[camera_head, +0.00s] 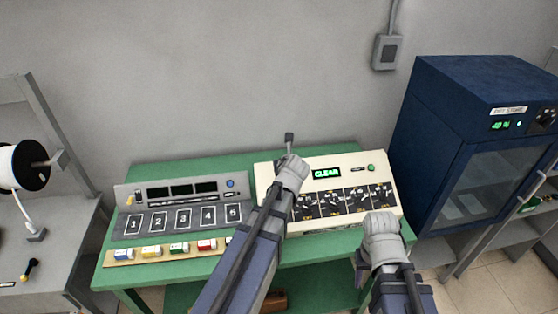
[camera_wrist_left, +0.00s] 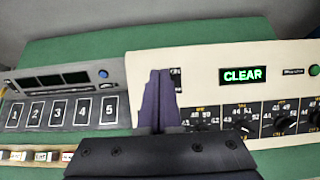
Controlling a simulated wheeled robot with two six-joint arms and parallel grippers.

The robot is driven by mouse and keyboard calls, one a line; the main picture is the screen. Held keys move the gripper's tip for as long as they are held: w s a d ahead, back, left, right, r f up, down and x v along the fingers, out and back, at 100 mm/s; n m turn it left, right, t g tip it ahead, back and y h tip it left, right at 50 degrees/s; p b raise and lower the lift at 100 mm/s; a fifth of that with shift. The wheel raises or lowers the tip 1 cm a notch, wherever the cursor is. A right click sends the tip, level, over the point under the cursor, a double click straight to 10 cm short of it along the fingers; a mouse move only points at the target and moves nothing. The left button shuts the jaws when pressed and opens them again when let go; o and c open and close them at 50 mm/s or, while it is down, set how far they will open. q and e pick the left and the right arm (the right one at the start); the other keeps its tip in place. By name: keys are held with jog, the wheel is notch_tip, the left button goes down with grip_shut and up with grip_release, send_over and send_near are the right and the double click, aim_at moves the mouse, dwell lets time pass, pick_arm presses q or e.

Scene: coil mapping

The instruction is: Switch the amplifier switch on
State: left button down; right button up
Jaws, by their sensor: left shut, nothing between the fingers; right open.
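The cream amplifier panel (camera_head: 345,223) stands on the green table, with a lit green "CLEAR" display (camera_head: 326,173) and a row of black dials (camera_head: 345,202). The panel also shows in the left wrist view (camera_wrist_left: 200,65). My left gripper (camera_head: 289,142) is shut and empty over the panel's upper left part. In the left wrist view its fingers (camera_wrist_left: 158,100) are together in front of a small black part (camera_wrist_left: 176,75), which they partly hide; I cannot tell whether this is the switch or how it is set. My right gripper (camera_head: 381,226) is at the panel's lower right; its fingers are hard to see.
A grey unit (camera_head: 180,191) with numbered slots 1 to 5 stands left of the panel, with several small coloured blocks on a strip before it. A green button (camera_head: 371,168) is at the panel's upper right. A blue cabinet (camera_head: 450,110) stands at the right.

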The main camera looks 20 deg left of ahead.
pick_arm(q)
jog(key=shift+s+d+r, duration=0.1)
jog(key=shift+s+r, duration=0.05)
jog(key=shift+r, duration=0.35)
pick_arm(e)
jog(key=shift+a+r, duration=0.15)
jog(key=shift+r, duration=0.35)
pick_arm(q)
jog(key=s+d+f+n+g+h+b, duration=0.2)
jog(key=s+d+f+n+g+b, duration=0.2)
jog(key=s+d+f+n, duration=0.5)
jog(key=s+d+f+n+g+h+b, duration=0.2)
jog(key=s+d+f+n+g+b, duration=0.2)
jog(key=s+d+f+n, duration=0.5)
jog(key=s+d+n+g, duration=0.1)
jog(key=s+d+n, duration=0.3)
jog(key=s+n, duration=0.3)
jog(key=shift+s+n+h, duration=0.3)
jog(key=shift+n, duration=0.1)
pick_arm(e)
notch_tip(320, 180, down, 9)
jog(key=shift+c, duration=0.2)
